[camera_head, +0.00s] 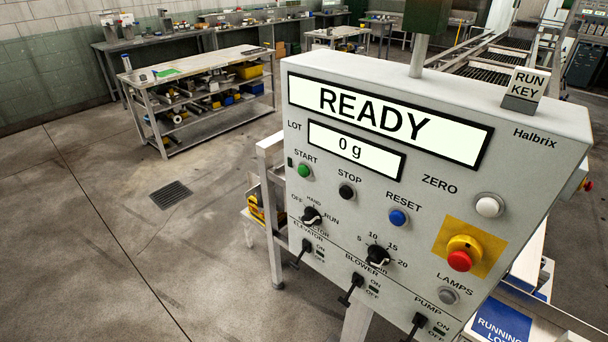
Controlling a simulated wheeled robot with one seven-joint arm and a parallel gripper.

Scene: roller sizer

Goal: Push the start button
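The green start button (304,171) is on the left side of a grey control panel (470,125), under the label START. It stands out from the panel face and nothing covers it. The panel's upper display (385,112) reads READY and the lower display (355,149) reads 0 g. My gripper is not in view, so its place relative to the button does not show.
Near the start button are a black stop button (347,191), a blue reset button (398,217), a selector knob (312,215) and a red emergency stop (460,260). Black levers (351,288) jut out below. Open floor (110,240) lies left; a workbench (195,66) stands behind.

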